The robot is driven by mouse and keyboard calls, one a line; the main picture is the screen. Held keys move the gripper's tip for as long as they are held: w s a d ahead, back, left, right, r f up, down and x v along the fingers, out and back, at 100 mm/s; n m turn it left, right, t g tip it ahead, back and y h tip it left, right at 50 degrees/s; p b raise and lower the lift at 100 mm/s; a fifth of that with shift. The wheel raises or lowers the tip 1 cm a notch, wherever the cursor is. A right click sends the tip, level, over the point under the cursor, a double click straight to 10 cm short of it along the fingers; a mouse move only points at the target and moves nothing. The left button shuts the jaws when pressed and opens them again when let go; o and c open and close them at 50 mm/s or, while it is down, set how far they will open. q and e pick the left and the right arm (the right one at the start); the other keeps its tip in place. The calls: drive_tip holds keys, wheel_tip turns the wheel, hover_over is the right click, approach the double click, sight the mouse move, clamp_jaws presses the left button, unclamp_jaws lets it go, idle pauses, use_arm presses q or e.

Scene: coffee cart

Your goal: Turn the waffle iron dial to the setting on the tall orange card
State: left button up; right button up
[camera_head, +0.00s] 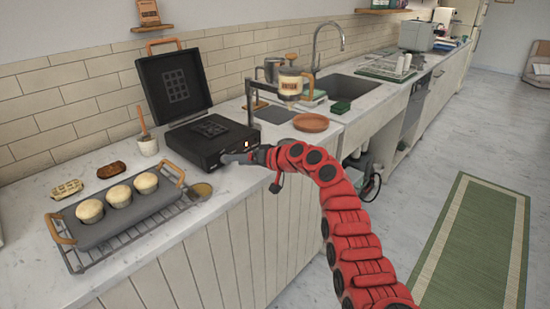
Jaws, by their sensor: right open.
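The black waffle iron stands open on the counter, with its lid (178,80) raised and its base (205,135) flat. My right arm reaches in from the lower right. My right gripper (232,158) is at the right part of the base's front face, open. The dial cannot be made out; the gripper may cover it. I cannot tell whether the fingers touch the iron. An orange-brown card (148,12) stands on a small shelf at the top left; its marking is too small to read. My left gripper is not in view.
A tray with cupcakes (120,212) sits on a wire rack left of the gripper. A white pot (148,146) with a utensil stands by the iron. A coffee press (290,82), a brown dish (311,123) and a sink (345,87) lie to the right.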

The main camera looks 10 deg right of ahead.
drive_tip(key=v, duration=1.4)
drive_tip(key=shift+s+d+r, duration=0.1)
drive_tip(key=shift+r, duration=0.05)
